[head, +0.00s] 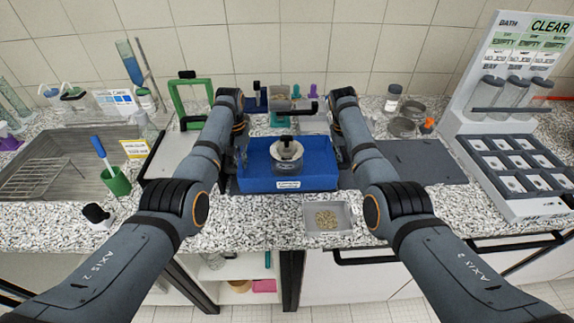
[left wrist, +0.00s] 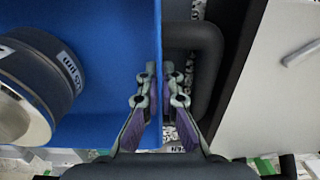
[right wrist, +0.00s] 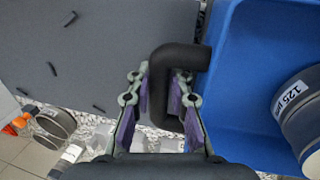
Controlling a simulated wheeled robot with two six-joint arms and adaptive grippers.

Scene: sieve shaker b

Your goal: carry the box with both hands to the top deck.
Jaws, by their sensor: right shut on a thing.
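The blue box (head: 288,184) is in the middle of the head view, over the speckled counter; I cannot tell whether it touches it. A round sieve stack (head: 287,160) with a pale top sits inside it; its label reads 125 µm in the right wrist view (right wrist: 300,105). My left gripper (left wrist: 161,78) is at the box's left wall, its fingers close together on either side of the rim, beside a black loop handle (left wrist: 215,60). My right gripper (right wrist: 160,82) is shut on the right black handle (right wrist: 186,56). I cannot make out which surface is the top deck.
A dark flat panel (head: 415,162) lies right of the box, with a sample rack (head: 520,175) beyond. A tray of grains (head: 328,218) stands in front. A green frame (head: 175,98), green cup (head: 117,181) and sink (head: 60,178) are left. Small equipment (head: 283,104) is behind.

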